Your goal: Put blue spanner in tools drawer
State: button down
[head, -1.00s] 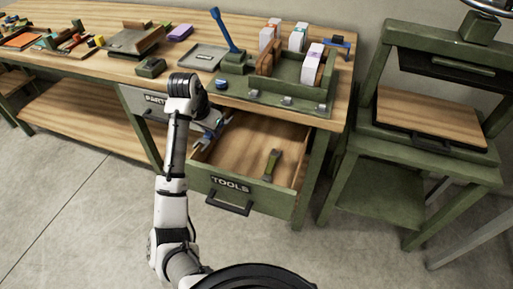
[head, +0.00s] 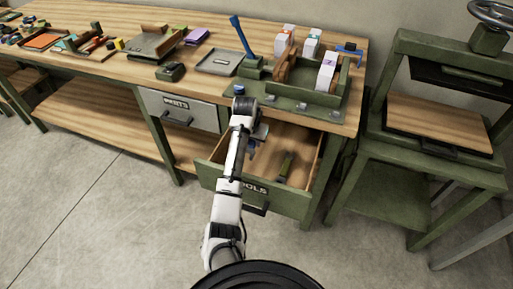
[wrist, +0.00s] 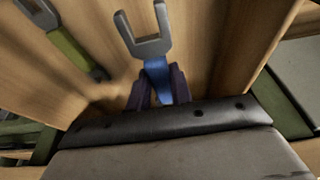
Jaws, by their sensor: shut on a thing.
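The blue spanner (wrist: 154,66) has a grey open-ended head and a blue handle. My gripper (wrist: 158,90) is shut on its blue handle in the wrist view, with the grey head sticking out beyond the fingers. In the head view the spanner (head: 252,150) shows as a small blue piece below my wrist, over the left part of the open tools drawer (head: 285,203). The drawer has a green front and a wooden inside; my arm hides part of its label. I cannot tell whether the spanner touches the drawer floor.
A green-handled tool (head: 285,167) lies in the drawer, to the right of the spanner. The grey parts drawer (head: 185,110) is shut at left. The workbench top (head: 120,68) above holds trays and boxes. A green press stand (head: 430,130) stands at right.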

notch_tip(320, 180, down, 4)
jog(key=shift+r+p, duration=0.1)
jog(key=shift+p, duration=0.45)
jog(key=shift+f, duration=0.4)
jog(key=shift+f, duration=0.65)
jog(key=c, duration=1.3)
grip_release()
jog(key=shift+o, duration=0.2)
jog(key=b+v, duration=0.2)
jog(key=v, duration=1.1)
jog(key=shift+w+r, duration=0.1)
jog(key=shift+r, duration=0.05)
jog(key=shift+r, duration=0.1)
